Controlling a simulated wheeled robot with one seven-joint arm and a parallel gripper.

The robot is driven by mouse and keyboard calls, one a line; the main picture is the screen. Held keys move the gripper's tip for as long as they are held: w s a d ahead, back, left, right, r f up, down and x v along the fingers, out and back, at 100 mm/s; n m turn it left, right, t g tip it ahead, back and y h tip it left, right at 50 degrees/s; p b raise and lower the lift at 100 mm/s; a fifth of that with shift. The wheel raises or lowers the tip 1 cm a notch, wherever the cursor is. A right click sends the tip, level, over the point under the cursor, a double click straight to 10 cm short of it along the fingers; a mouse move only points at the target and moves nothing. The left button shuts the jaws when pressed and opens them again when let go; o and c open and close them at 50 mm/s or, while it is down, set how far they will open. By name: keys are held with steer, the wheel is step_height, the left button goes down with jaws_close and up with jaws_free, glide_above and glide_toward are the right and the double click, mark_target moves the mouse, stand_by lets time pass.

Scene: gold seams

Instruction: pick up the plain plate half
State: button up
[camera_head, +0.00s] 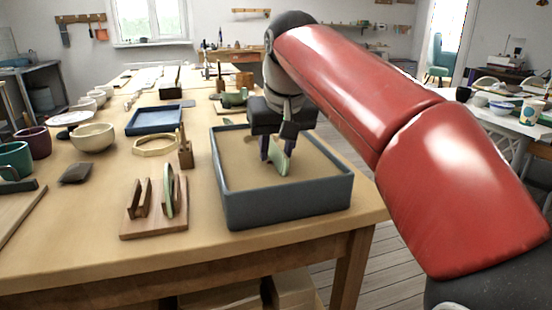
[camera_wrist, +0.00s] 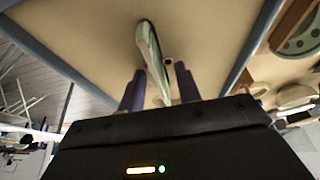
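A pale green plate half (camera_head: 280,160) stands on edge in the sand of a grey tray (camera_head: 290,206). It also shows edge-on in the wrist view (camera_wrist: 150,48). My gripper (camera_head: 275,150) is over the tray, pointing down, with its dark fingers on either side of the plate half. In the wrist view, my gripper (camera_wrist: 161,72) is open, and gaps show between the fingers and the plate half. Another green plate half (camera_head: 168,190) stands upright in a wooden rack (camera_head: 154,221) left of the tray. I cannot tell whether either half bears a seam.
A blue tray (camera_head: 153,120), a pale hexagonal ring (camera_head: 156,146) and a small wooden block (camera_head: 185,153) lie left of the grey tray. Bowls (camera_head: 92,138) and cups (camera_head: 32,140) stand farther left. The table's front edge is near.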

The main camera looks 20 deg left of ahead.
steer(key=shift+f, duration=0.2)
jaws_close()
stand_by(0.3)
